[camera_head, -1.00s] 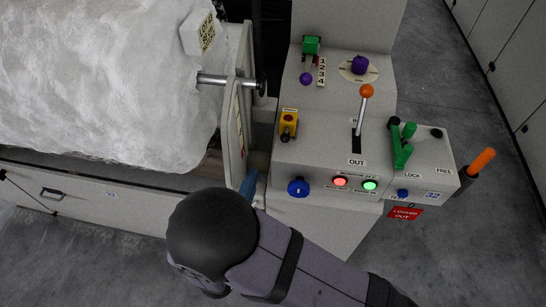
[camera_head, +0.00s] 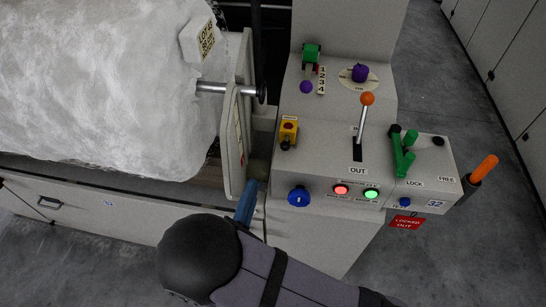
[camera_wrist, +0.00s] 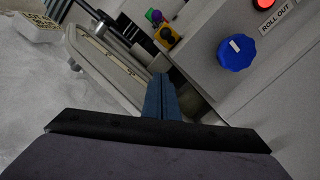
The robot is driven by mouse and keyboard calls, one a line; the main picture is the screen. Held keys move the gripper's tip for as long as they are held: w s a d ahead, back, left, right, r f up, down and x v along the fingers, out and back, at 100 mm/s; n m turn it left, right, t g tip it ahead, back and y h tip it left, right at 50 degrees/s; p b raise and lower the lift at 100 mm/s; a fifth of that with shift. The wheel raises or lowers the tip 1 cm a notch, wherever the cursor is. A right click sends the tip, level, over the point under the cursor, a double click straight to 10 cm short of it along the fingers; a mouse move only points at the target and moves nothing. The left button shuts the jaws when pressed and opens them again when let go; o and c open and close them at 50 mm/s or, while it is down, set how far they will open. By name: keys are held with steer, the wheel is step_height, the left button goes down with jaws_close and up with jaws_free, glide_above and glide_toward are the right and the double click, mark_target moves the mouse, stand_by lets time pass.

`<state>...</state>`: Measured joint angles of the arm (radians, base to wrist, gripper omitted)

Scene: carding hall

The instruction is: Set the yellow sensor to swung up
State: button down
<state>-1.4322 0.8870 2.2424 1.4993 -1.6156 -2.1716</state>
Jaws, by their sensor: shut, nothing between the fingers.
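The yellow sensor (camera_head: 288,131) is a small yellow block with a dark lower part, on the left edge of the grey console's sloped face. It also shows in the wrist view (camera_wrist: 166,36), near the top middle. Whether it is swung up or down is too small to tell. My gripper (camera_head: 250,188) has blue fingers and is below and left of the sensor, apart from it, beside the gap between the console and the machine's side plate. In the wrist view my gripper (camera_wrist: 161,80) shows its fingers together and empty.
A blue knob (camera_head: 298,197) sits on the console front, right of my gripper. The upright side plate (camera_head: 232,150) and the white fibre roll (camera_head: 105,80) stand to the left. An orange-topped lever (camera_head: 364,115) and green handles (camera_head: 403,155) stand further right.

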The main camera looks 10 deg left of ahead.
steer(key=p, duration=0.1)
glide_toward(287, 136)
steer(key=w+a+f, duration=0.3)
steer(key=a, duration=0.2)
steer(key=d+r, duration=0.1)
steer(key=d+r+p, duration=0.1)
steer(key=d, duration=0.1)
steer(key=shift+w, duration=0.1)
